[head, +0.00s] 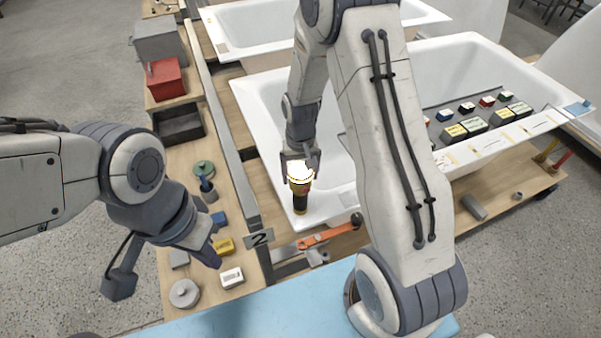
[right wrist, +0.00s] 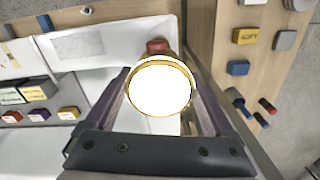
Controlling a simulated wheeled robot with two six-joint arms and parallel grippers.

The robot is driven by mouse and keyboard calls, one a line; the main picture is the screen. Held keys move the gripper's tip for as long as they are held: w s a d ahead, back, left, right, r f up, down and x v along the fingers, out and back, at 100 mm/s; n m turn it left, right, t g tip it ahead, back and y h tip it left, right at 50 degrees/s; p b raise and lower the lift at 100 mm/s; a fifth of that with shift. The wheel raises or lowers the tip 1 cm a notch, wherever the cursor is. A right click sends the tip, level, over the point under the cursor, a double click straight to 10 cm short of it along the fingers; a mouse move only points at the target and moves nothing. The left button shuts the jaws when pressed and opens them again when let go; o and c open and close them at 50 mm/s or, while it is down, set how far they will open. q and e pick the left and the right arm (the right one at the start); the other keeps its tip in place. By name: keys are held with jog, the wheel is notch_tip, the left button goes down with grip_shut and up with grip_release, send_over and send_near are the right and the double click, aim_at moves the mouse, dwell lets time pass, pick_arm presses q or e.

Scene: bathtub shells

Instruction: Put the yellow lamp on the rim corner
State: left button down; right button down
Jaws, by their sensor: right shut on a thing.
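The yellow lamp (head: 299,187) has a bright glowing top and a dark lower body. It is upright at the near left rim corner (head: 285,208) of the white bathtub shell. My right gripper (head: 300,168) is shut on the lamp's upper part from above. Whether the lamp's base touches the rim is hard to tell. In the right wrist view the lamp's white lit face (right wrist: 160,90) fills the space between the fingers and hides what is below. My left gripper (head: 212,252) hangs over the wooden side bench; its jaw opening is not clear.
The side bench holds a red box (head: 165,78), a yellow box (head: 223,246), a white box (head: 231,278) and a round grey piece (head: 184,293). An orange-handled tool (head: 328,235) lies just in front of the corner.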

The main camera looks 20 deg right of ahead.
jog(key=shift+f, duration=0.3)
jog(key=shift+f, duration=0.2)
grip_release()
jog(key=shift+r, duration=0.15)
notch_tip(320, 180, up, 12)
jog(key=b, duration=0.2)
jog(key=shift+b, duration=0.4)
jog(key=shift+s, duration=0.15)
